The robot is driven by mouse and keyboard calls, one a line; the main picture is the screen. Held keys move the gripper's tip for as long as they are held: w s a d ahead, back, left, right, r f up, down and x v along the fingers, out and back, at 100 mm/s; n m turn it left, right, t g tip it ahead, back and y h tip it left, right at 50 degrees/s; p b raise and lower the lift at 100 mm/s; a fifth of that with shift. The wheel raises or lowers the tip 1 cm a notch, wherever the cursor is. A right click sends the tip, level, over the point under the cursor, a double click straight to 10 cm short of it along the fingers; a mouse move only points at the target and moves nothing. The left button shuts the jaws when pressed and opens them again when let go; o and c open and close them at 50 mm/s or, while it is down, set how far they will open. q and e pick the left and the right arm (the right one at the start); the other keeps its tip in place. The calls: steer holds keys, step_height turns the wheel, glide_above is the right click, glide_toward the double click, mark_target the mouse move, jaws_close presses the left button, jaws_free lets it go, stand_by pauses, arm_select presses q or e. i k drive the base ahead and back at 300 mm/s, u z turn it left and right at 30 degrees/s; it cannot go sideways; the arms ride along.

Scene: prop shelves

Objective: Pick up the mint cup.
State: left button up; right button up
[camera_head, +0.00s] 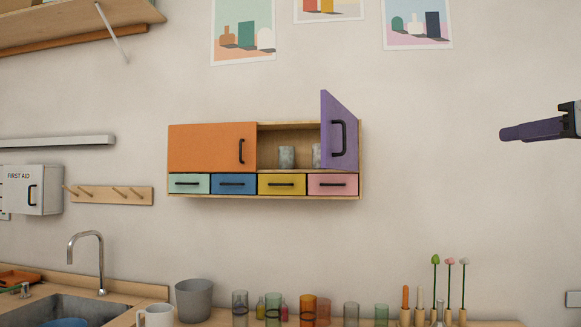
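No cup is plainly mint. Two grey-green mottled cups, the left one (287,157) and the right one (316,155), stand in the open part of the wall cabinet; the purple door partly hides the right one. My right gripper (512,134) reaches in from the right edge, in front of bare wall and apart from all the cups. It shows side-on, with a long dark purple tip. My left gripper is out of view.
The wall cabinet (361,185) has a shut orange door (205,147), an open purple door (337,132) and shut coloured drawers below. A white mug (156,316), a grey bucket (194,300), coloured glasses and flowers line the counter. The wall between cabinet and gripper is bare.

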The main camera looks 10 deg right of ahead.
mark_target(286, 154)
steer(key=u, duration=3.2)
steer(key=i, duration=0.25)
steer(key=z, duration=2.5)
steer(key=i, duration=2.35)
steer(key=z, duration=0.8)
